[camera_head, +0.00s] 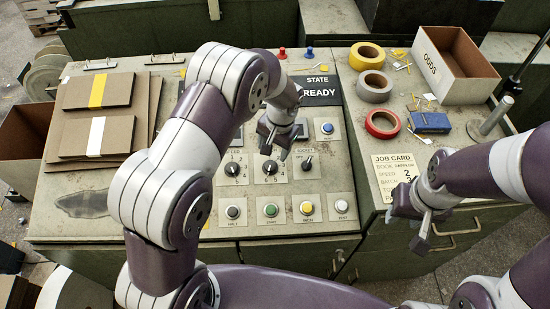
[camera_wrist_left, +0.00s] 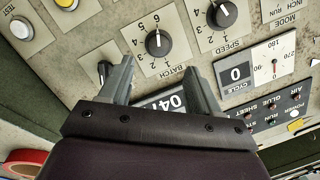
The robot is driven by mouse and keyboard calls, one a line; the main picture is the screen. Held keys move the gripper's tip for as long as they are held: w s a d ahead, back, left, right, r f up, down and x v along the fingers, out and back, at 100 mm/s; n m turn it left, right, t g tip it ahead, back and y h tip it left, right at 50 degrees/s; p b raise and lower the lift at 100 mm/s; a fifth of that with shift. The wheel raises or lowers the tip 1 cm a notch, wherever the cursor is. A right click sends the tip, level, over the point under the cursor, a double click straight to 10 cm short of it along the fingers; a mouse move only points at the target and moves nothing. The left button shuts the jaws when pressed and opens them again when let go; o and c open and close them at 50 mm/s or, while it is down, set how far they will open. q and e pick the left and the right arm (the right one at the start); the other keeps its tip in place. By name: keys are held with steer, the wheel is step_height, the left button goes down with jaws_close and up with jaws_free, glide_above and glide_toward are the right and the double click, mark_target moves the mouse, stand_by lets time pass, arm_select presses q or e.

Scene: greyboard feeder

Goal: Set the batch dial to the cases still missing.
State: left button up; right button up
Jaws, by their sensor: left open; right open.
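The batch dial (camera_head: 269,167), a black knob on a numbered plate, is on the sloped panel in the head view. It also shows upside down in the left wrist view (camera_wrist_left: 158,42); I cannot read its exact setting. The speed dial (camera_wrist_left: 222,13) is beside it. My left gripper (camera_head: 277,136) is open and empty above the panel, just behind the batch dial. The job card (camera_head: 397,177) is partly covered by my open, empty right gripper (camera_head: 425,222).
The state display (camera_head: 320,91) reads READY. Greyboard stacks (camera_head: 120,91) lie left. Tape rolls (camera_head: 375,86), a blue box (camera_head: 430,122) and the ODDS box (camera_head: 455,68) stand right.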

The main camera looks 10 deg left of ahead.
mark_target(271, 164)
arm_select(q)
steer(key=f, duration=0.5)
steer(key=w+f+p, duration=0.1)
steer(key=f, duration=0.1)
steer(key=shift+a+f, duration=0.25)
steer(key=shift+f, duration=0.05)
steer(key=shift+a+f, duration=0.15)
steer(key=shift+f, duration=0.3)
steer(key=c, duration=1)
